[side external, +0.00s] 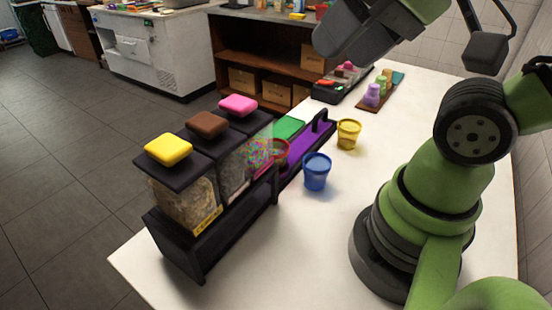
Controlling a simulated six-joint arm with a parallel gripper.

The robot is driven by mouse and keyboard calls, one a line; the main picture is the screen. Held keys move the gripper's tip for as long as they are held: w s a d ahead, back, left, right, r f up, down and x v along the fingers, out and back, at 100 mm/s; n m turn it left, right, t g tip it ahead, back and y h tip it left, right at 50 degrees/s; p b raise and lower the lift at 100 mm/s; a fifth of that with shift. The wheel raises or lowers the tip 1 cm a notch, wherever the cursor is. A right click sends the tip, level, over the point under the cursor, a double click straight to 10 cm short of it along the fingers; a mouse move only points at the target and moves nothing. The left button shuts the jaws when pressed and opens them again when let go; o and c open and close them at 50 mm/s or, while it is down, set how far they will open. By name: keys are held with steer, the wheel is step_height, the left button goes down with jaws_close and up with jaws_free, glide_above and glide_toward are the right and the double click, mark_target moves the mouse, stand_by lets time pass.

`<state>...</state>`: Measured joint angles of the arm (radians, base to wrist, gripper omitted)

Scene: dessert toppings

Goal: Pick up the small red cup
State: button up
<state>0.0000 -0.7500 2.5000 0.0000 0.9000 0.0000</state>
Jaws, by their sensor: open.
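A small red cup (279,147) is in the dark rack area, beside the clear dispenser with colourful sprinkles (258,152). Its upper part shows; the rack's front post and rail hide its lower part. A blue cup (316,173) stands upright on the white table to its right, and a yellow cup (348,134) stands farther back. My gripper (362,45) is at the top of the view, high above the table and well away from the red cup. It is open, and no object shows in it. Its fingertips are not clearly seen.
The black rack (215,232) holds dispensers with yellow (168,149), brown (207,124) and pink (238,105) lids. A purple surface (302,150) and a green piece (288,129) lie behind. A board with coloured items (372,96) is farther back. The front white table (270,265) is clear.

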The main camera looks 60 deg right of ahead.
steer(key=o, duration=0.4)
